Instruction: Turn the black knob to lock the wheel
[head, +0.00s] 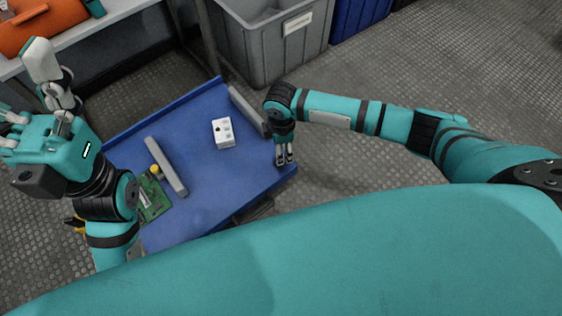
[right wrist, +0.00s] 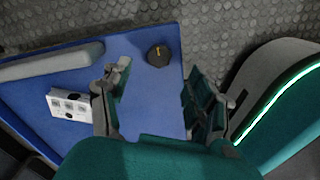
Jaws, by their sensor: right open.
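The black knob (right wrist: 158,56) is a round dark disc with a short yellow-orange mark. In the right wrist view it sits near the edge of the blue top (right wrist: 150,115). In the head view I cannot make it out; my right arm and gripper cover that area. My right gripper (head: 284,161) is open and empty at the right corner of the blue top. In the right wrist view its fingers stand apart, with the knob beyond the gap between them. My left gripper (head: 22,86) is open and empty at the far left. I cannot make out the wheel.
A white box with buttons (head: 223,132) stands mid-top, between a grey bar (head: 166,166) and another grey bar (head: 248,110). A green circuit board (head: 155,200) lies front left. A grey bin (head: 275,45) stands behind. The floor at right is free.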

